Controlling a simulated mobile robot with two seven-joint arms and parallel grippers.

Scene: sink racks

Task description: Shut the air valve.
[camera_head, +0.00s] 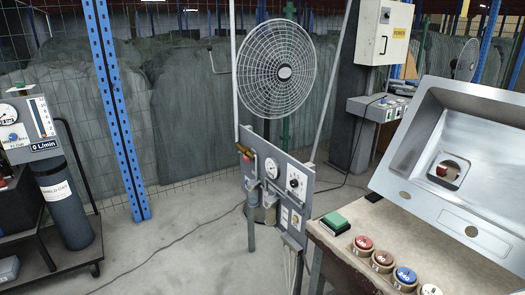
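A brass fitting with a small red part (245,153), which looks like the air valve, sits at the upper left corner of a grey panel (309,182) in the middle of the view. A pale vertical pipe (235,85) comes down to it from above. The fitting is too small to tell whether the valve is open or shut. The panel carries a round gauge (272,167) and a dial (293,182). Pipework and a grey bowl-like part hang below the fitting. Neither of my grippers is in view.
A steel sink (388,178) lies tilted on a workbench (345,240) at right, with a green block (334,221) and several numbered discs. A fan (276,68) stands behind the panel. A cart with a gas cylinder (66,210) is at left. Floor between cart and panel is mostly clear.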

